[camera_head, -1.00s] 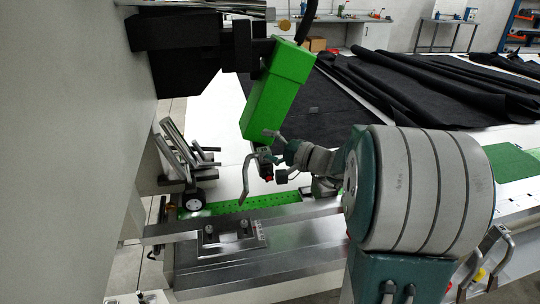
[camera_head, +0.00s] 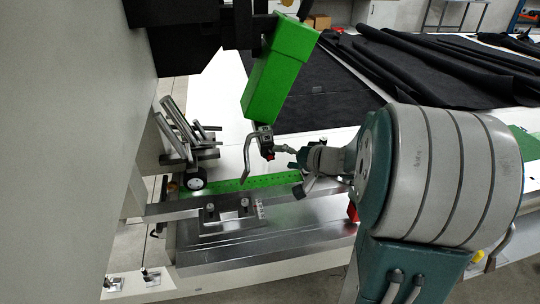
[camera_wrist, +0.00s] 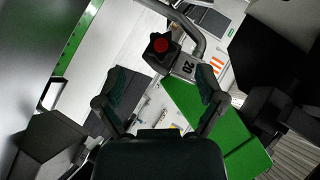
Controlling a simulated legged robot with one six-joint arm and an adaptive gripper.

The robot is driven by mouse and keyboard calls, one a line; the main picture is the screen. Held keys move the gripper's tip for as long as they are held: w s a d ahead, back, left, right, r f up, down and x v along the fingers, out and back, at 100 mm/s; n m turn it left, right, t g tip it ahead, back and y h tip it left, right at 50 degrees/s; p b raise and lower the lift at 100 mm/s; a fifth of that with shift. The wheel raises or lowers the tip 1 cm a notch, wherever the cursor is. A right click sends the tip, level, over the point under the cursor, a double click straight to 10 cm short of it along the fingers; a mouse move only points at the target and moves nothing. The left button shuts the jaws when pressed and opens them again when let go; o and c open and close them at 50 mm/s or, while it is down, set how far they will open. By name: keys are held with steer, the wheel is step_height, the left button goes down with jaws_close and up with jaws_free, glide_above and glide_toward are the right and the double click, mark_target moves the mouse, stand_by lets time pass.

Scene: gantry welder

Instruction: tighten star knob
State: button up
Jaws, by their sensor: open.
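A small black knob with a round red centre (camera_wrist: 160,46) shows at the upper middle of the wrist view. In the head view the black and red part (camera_head: 267,150) is below the green box-shaped head (camera_head: 279,78). My gripper (camera_wrist: 163,75) is open and empty, its two fingers spread to either side, with the knob beyond the fingertips. In the head view my gripper (camera_head: 292,160) is just right of the knob, partly blurred into its surroundings.
A steel bed with a clamp plate (camera_head: 232,217) and a green perforated strip (camera_head: 240,185) lies below. Metal levers and a wheel (camera_head: 194,177) stand at left. Black cloth (camera_head: 430,65) covers the table behind. A large pale panel (camera_head: 60,140) fills the left side.

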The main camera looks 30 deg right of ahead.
mark_target(272, 156)
steer(key=x, duration=0.4)
steer(key=shift+w, duration=0.1)
steer(key=shift+w+a+f, duration=0.25)
steer(key=shift+w, duration=0.2)
steer(key=c, duration=1.2)
